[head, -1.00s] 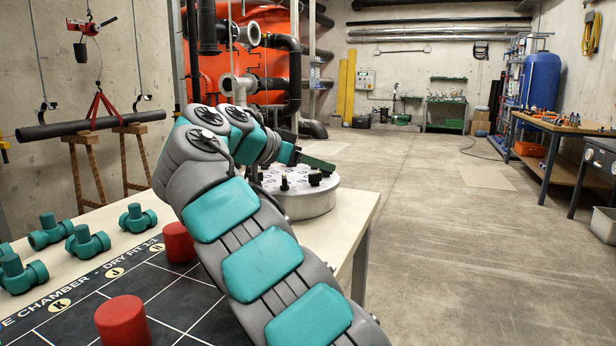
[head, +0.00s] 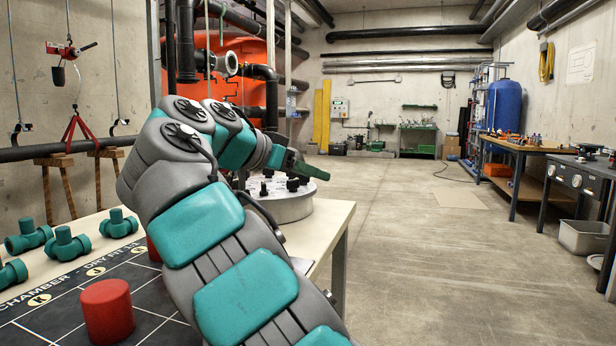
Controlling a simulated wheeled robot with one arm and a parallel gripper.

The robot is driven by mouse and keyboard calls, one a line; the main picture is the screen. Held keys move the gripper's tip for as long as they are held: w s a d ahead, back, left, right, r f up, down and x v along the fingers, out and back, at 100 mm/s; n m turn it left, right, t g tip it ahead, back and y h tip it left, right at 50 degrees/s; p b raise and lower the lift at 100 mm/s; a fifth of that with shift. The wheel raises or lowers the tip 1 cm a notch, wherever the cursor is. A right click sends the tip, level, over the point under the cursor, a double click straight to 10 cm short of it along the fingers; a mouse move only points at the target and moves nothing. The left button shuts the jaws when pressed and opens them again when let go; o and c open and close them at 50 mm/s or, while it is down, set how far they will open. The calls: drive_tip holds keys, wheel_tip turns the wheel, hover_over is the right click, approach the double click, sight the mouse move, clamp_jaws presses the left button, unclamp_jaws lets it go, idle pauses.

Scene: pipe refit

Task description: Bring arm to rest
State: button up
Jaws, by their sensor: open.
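My arm, grey with teal pads, rises from the bottom of the head view and bends over at the upper left. Its far end, my gripper (head: 308,170), points right above a round metal flanged piece (head: 282,203) on the table. It is small and partly hidden behind the arm's own links; its jaws are open. I see nothing held in it.
The table (head: 333,217) carries a dark marked mat (head: 60,322), a red cylinder (head: 108,310), another partly hidden behind my arm, and several teal pipe fittings (head: 66,243). A workbench (head: 520,150) stands at right. The concrete floor (head: 430,260) between is clear.

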drive_tip(key=s+d+f+n+g+p, duration=0.1)
drive_tip(key=s+d+f+g, duration=0.15)
drive_tip(key=d, duration=0.35)
drive_tip(key=s+d+f+n+g, duration=0.1)
drive_tip(key=s+d+f+n, duration=0.15)
drive_tip(key=d, duration=0.45)
drive_tip(key=s+d+f+n+g+y, duration=0.1)
drive_tip(key=s+d+f+g+y, duration=0.2)
drive_tip(key=s+d+f, duration=0.5)
drive_tip(key=s+a+f+n+g+y+p, duration=0.1)
drive_tip(key=s+a+f+n+g+y, duration=0.1)
drive_tip(key=s+f, duration=0.9)
drive_tip(key=s+a+f+n+g+y+p, duration=0.1)
drive_tip(key=s+a+f+y, duration=0.4)
drive_tip(key=s+f, duration=0.7)
drive_tip(key=s+a+n+g, duration=0.1)
drive_tip(key=s+n, duration=0.1)
drive_tip(key=s, duration=0.4)
drive_tip(key=shift+s+f+p, duration=0.2)
drive_tip(key=shift+s+p, duration=0.05)
drive_tip(key=shift+p, duration=0.05)
drive_tip(key=shift+o, duration=0.2)
drive_tip(key=shift+n, duration=0.25)
